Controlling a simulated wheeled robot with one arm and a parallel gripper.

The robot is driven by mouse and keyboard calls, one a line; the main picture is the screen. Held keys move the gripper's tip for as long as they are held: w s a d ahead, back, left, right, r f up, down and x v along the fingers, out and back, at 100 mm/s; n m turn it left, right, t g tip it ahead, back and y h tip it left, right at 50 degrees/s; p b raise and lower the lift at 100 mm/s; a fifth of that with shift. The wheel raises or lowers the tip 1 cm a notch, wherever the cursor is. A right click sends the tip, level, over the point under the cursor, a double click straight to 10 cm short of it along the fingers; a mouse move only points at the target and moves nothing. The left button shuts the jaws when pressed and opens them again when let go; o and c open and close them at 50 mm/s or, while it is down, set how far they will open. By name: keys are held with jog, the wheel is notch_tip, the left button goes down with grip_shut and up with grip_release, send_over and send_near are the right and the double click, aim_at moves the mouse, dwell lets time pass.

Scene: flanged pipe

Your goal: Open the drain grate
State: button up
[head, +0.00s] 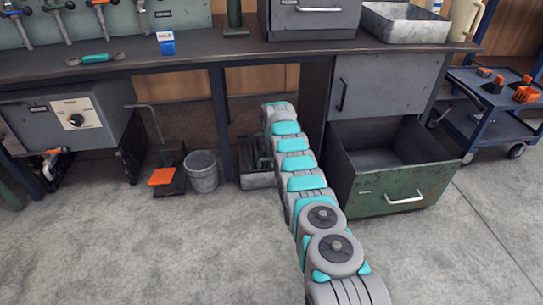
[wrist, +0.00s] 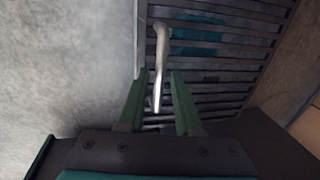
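The drain grate (wrist: 235,68) shows in the wrist view as a row of dark parallel slats. A pale metal handle (wrist: 160,45) runs along its left side and points down between my fingers. My gripper (wrist: 159,72) is open, with one green finger on each side of the handle's lower end. Gaps show between the handle and both fingers; I cannot tell whether either touches it. A teal thing (wrist: 196,36) shows behind the slats. In the head view my arm reaches under the bench toward a grey slatted box (head: 256,180). My gripper is hidden there.
A metal bucket (head: 202,172) and an orange-topped pedal (head: 162,177) stand left of the box. A green drawer (head: 395,190) stands pulled out to the right of my arm. The bench (head: 190,58) overhangs. The front floor is clear.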

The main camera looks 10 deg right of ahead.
grip_shut()
dwell(1.1)
